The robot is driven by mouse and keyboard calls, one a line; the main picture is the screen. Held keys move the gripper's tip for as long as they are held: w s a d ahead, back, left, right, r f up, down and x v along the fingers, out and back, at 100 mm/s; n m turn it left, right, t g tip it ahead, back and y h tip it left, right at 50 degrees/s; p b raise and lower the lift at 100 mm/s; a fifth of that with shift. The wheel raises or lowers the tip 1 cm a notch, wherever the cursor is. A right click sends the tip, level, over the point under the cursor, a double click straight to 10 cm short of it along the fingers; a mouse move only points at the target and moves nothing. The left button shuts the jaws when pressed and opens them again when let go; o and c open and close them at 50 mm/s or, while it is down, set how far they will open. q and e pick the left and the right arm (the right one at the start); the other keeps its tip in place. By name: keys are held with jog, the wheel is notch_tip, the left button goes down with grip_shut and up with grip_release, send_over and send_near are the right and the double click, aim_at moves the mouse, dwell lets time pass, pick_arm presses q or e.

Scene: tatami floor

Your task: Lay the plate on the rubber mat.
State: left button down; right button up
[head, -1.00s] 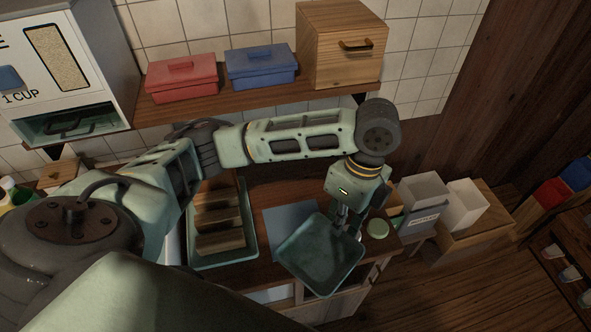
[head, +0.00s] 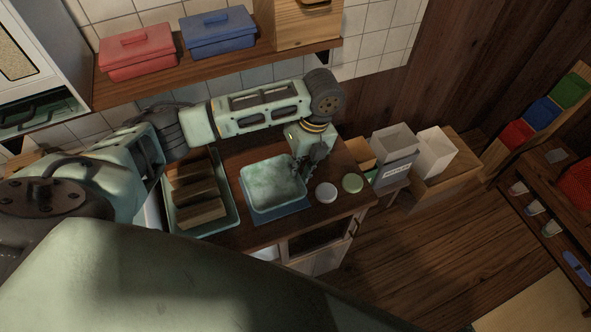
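The square, green, speckled plate (head: 273,183) is roughly level over the blue rubber mat (head: 284,217) on the wooden counter. The mat shows only as a strip along the plate's near and right edges; the plate hides the rest. I cannot tell whether the plate touches the mat or hangs just above it. My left gripper (head: 303,174) is at the plate's right rim and appears shut on it, though the fingertips are small and dark. My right gripper is not in view.
A green tray (head: 232,217) with wooden slats stands left of the mat. Bins (head: 392,158) stand farther right. A shelf (head: 212,68) with red and blue boxes runs above my arm.

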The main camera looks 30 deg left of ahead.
pick_arm(q)
jog(key=shift+w+a+f, duration=0.15)
jog(key=shift+w+a, duration=0.05)
jog(key=shift+a, duration=0.1)
jog(key=shift+f, duration=0.25)
jog(key=x, duration=0.2)
jog(key=p+x, duration=0.1)
jog(key=shift+w+d+f, duration=0.1)
jog(key=shift+w+f, duration=0.2)
jog(key=shift+f, duration=0.1)
jog(key=c, duration=2)
grip_release()
